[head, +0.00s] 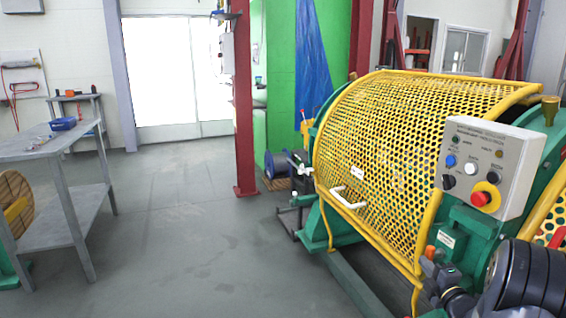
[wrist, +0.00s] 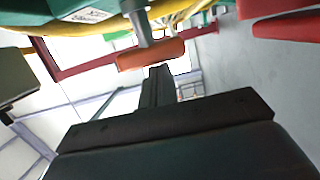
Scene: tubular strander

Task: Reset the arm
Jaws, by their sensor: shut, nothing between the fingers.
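My gripper (wrist: 158,78) shows in the wrist view as two dark fingers pressed together, shut with nothing between them. Just beyond the fingertips is an orange grip (wrist: 151,54) on a grey stem. Whether the fingertips touch it I cannot tell. In the head view, my dark arm (head: 528,278) fills the lower right corner, in front of the green machine frame (head: 466,243). Orange parts (head: 430,252) show beside it there.
The yellow mesh guard (head: 390,140) with a white handle (head: 349,198) is down over the machine. A grey control box (head: 487,165) with a red button stands close above my arm. A red part (wrist: 290,24) shows in the wrist view. The floor (head: 190,240) at left is clear beside a grey table (head: 70,207).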

